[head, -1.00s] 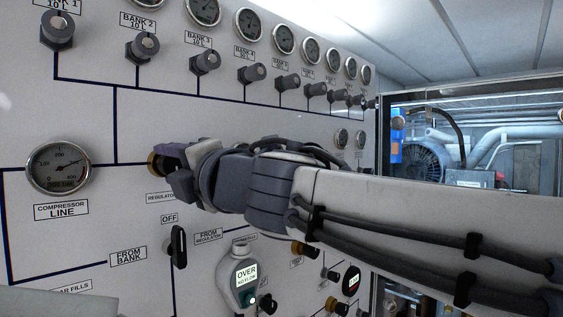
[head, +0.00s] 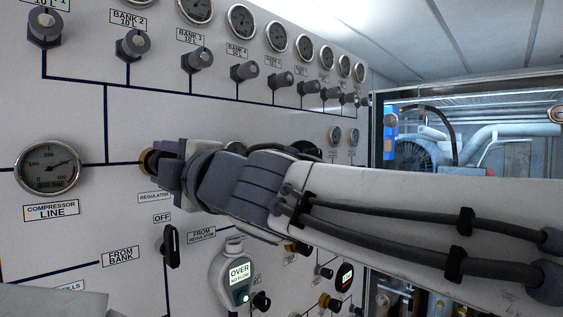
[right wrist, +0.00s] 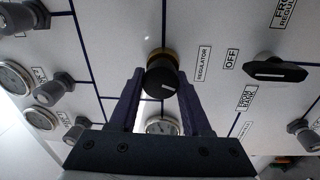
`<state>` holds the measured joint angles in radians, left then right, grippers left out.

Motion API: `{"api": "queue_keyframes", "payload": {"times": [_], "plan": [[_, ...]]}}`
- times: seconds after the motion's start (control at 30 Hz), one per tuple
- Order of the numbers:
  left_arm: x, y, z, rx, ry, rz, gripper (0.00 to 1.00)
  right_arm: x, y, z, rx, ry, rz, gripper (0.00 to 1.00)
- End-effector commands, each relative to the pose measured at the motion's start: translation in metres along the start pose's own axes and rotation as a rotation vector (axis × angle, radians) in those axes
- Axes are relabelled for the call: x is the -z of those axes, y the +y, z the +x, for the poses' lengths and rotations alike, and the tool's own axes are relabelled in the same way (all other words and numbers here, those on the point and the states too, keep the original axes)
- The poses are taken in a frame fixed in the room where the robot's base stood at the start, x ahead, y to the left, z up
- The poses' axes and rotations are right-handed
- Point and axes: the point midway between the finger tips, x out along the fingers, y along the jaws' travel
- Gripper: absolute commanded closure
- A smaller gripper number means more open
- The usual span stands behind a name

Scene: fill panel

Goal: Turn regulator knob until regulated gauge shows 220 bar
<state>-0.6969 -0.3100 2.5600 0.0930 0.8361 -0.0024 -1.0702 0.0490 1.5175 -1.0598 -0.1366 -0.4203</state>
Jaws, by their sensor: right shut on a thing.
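The regulator knob (right wrist: 160,78) is a round black knob with a white mark on a brass collar, shown in the right wrist view. In the head view only its brass collar (head: 148,162) shows beside my fingers. My right gripper (right wrist: 160,88) is shut on the knob, one finger on each side; it also shows in the head view (head: 163,160). Two small gauges (head: 335,135) sit right of the knob; their dials are too small to read, and I cannot tell which is the regulated gauge. My left gripper is out of view.
The compressor line gauge (head: 48,166) left of the knob points near 300. A black lever (head: 171,246) below is by the OFF label. A flow indicator (head: 238,277) shows OVER. Bank valves (head: 197,60) and gauges line the panel's top. My right arm covers the panel's middle.

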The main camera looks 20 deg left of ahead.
Motion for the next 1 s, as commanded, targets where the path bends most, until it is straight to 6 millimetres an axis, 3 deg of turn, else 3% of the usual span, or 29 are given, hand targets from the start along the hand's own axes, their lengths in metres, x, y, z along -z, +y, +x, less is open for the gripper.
{"api": "queue_keyframes", "payload": {"times": [0.23, 0.27, 0.3, 0.33, 0.73, 1.0], "plan": [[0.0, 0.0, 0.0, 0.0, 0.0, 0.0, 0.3, -0.001, -0.002, 0.0, 0.005, -0.004, 0.0, 1.0], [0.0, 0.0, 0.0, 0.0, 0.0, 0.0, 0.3, -0.001, -0.003, 0.0, 0.005, -0.004, 0.0, 0.44], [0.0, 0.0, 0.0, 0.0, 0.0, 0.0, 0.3, -0.001, -0.003, 0.0, 0.005, -0.004, -0.001, 0.29], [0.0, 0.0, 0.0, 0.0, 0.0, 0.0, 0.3, -0.001, -0.002, 0.0, 0.005, -0.003, -0.001, 0.23], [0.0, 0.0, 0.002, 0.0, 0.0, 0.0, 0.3, 0.0, -0.001, -0.006, 0.001, -0.001, -0.002, 0.23], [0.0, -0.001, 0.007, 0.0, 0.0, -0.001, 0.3, 0.0, -0.001, -0.056, -0.001, -0.001, -0.002, 0.23]]}}
